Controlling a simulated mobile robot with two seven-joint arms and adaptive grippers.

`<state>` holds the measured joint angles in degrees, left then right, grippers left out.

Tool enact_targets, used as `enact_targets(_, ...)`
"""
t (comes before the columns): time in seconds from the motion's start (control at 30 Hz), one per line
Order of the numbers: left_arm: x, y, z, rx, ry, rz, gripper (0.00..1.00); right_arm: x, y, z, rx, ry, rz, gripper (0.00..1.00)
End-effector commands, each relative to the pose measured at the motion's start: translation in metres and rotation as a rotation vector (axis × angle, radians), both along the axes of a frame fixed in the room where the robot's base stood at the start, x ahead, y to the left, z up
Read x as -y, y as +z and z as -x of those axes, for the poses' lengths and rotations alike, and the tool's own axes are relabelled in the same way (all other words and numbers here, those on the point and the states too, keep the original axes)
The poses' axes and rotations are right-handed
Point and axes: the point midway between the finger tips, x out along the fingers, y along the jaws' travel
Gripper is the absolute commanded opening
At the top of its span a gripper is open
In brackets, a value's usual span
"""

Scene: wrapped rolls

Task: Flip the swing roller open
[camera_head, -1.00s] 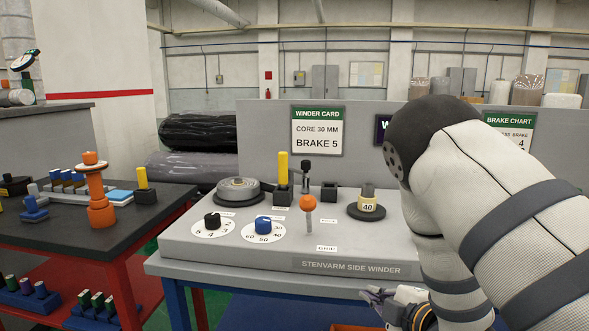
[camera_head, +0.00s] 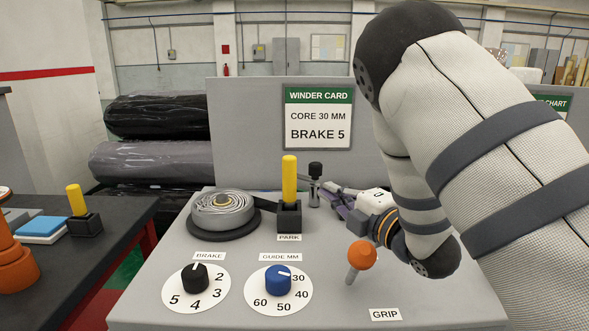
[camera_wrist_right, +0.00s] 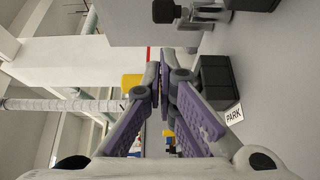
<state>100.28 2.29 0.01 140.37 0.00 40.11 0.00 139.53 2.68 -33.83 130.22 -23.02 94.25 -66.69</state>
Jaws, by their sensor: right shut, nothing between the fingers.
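A short grey post with a black knob (camera_head: 315,172) stands at the back of the winder deck, right of the yellow peg. It may be the swing roller; I cannot tell for sure. In the right wrist view the black knob (camera_wrist_right: 165,11) lies at the top beside grey metal fittings (camera_wrist_right: 203,16). My right gripper (camera_head: 330,190), with purple-padded fingers, reaches in from the right close to this post. In the right wrist view the gripper (camera_wrist_right: 158,88) is shut and empty, its tips apart from the knob. My left gripper is out of view.
A yellow peg (camera_head: 289,180) stands in a black PARK holder (camera_head: 289,217), close to my right fingers. A grey roll (camera_head: 222,212) sits left of it. Brake dial (camera_head: 195,278), guide dial (camera_head: 278,279) and orange-knobbed lever (camera_head: 362,255) are in front. My right arm hides the deck's right side.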

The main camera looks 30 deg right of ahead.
Motion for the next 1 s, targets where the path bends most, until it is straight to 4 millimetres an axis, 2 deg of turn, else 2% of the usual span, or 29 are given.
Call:
enact_targets(0.23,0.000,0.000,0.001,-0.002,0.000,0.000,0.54,0.000,0.000,0.000,-0.001,0.000,0.000,0.00)
enact_targets(0.33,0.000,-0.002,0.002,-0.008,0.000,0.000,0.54,0.000,-0.002,-0.007,-0.002,0.000,0.000,0.00)
enact_targets(0.7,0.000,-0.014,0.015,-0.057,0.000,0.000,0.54,0.000,-0.004,-0.078,-0.004,0.001,-0.001,0.00)
enact_targets(0.83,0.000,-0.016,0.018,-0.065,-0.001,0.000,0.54,0.000,-0.003,-0.093,-0.003,0.002,-0.001,0.00)
enact_targets(1.0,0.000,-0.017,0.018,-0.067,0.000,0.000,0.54,0.001,-0.001,-0.100,-0.001,0.000,-0.001,0.00)
